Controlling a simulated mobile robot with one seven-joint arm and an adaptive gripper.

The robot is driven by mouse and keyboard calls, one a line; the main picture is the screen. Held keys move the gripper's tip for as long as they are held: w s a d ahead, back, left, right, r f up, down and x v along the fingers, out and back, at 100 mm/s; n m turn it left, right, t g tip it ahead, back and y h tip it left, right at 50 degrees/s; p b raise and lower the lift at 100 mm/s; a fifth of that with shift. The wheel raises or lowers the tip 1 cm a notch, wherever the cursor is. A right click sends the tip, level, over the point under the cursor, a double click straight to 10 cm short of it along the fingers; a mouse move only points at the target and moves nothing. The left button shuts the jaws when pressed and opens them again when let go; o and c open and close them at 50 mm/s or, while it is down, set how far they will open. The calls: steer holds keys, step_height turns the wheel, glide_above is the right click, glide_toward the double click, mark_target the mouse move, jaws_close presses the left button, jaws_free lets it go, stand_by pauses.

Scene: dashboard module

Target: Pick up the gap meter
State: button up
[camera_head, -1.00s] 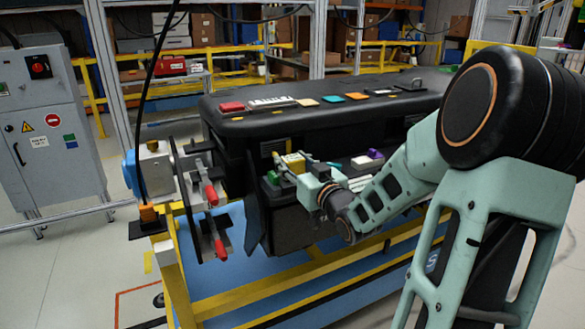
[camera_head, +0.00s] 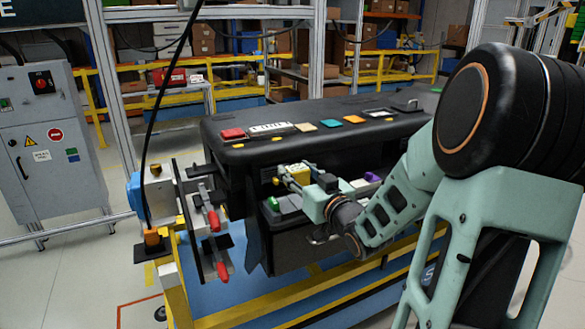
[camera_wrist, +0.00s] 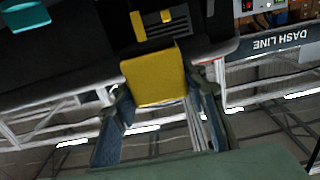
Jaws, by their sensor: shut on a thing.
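A yellow block (camera_head: 299,174), which I take to be the gap meter, is held between the fingers of my gripper (camera_head: 290,172) in the head view. It hangs in front of the black dashboard module (camera_head: 232,155), above the lower ledge. In the wrist view the yellow block (camera_wrist: 155,78) fills the space between the two fingertips of my gripper (camera_wrist: 157,95), which are shut on its sides. The far side of the block is hidden.
Red (camera_head: 233,133), orange (camera_head: 330,123) and teal (camera_head: 353,119) pieces lie on the module's top. A green piece (camera_head: 273,203) and a purple piece (camera_head: 371,177) are on the lower ledge. Red-handled clamps (camera_head: 213,220) stand at the left end.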

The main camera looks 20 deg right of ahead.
steer(key=s+d+r, duration=0.1)
steer(key=s+r, duration=0.5)
steer(key=s, duration=0.5)
steer(key=shift+r, duration=0.4)
steer(key=shift+s, duration=0.15)
